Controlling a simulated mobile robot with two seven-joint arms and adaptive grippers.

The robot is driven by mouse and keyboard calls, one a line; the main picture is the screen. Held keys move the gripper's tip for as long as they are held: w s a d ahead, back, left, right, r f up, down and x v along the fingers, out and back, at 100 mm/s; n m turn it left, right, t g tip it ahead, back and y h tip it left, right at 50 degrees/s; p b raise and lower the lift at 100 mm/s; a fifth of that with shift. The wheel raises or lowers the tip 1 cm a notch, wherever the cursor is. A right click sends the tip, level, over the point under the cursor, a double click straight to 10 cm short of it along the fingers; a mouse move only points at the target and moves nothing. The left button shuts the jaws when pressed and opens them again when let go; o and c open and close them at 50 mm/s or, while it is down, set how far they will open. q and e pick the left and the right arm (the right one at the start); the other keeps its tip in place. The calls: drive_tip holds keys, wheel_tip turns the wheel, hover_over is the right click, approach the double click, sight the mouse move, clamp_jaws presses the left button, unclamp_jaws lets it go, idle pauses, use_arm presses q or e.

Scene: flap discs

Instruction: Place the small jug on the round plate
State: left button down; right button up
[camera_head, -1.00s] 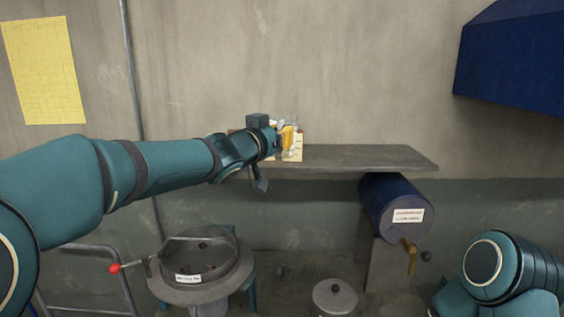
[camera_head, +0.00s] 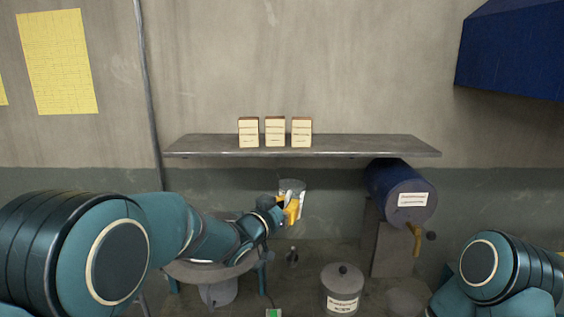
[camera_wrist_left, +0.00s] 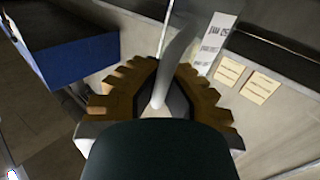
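The small jug (camera_head: 292,184) is a clear, see-through vessel, held in the air below the front of the shelf in the head view. My left gripper (camera_head: 291,211), with yellow fingers, is shut on it. In the left wrist view a pale, see-through part of the jug (camera_wrist_left: 178,45) rises between the ridged fingers (camera_wrist_left: 163,98). I cannot make out the round plate for certain; a round grey stand (camera_head: 205,272) lies partly hidden behind my left arm. My right gripper is out of view.
A lidded pot (camera_head: 342,287) stands below. A small green display (camera_head: 273,313) shows at the bottom edge.

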use_arm(q)
drive_tip(key=s+a+f+n+t+y+b, duration=0.1)
drive_tip(key=a+f, duration=0.1)
drive_tip(key=f, duration=0.6)
drive_tip(key=s+a+f+y+b, duration=0.1)
drive_tip(key=a+f, duration=0.1)
drive_tip(key=f, duration=0.5)
drive_tip(key=s+a+f+n+t+y+b, duration=0.1)
drive_tip(key=s+a+f+n+y+b, duration=0.1)
drive_tip(key=s+a+f, duration=0.4)
drive_tip(key=s+a+f+n+t+y+b, duration=0.1)
drive_tip(key=s+a+f+n+y+b, duration=0.2)
drive_tip(key=s+a+f+y, duration=0.3)
drive_tip(key=a+f+n, duration=0.1)
drive_tip(key=a+f, duration=0.3)
drive_tip(key=f, duration=0.3)
drive_tip(key=shift+s+f+n+t+y, duration=0.3)
drive_tip(key=shift+y, duration=0.1)
drive_tip(key=shift+d, duration=0.2)
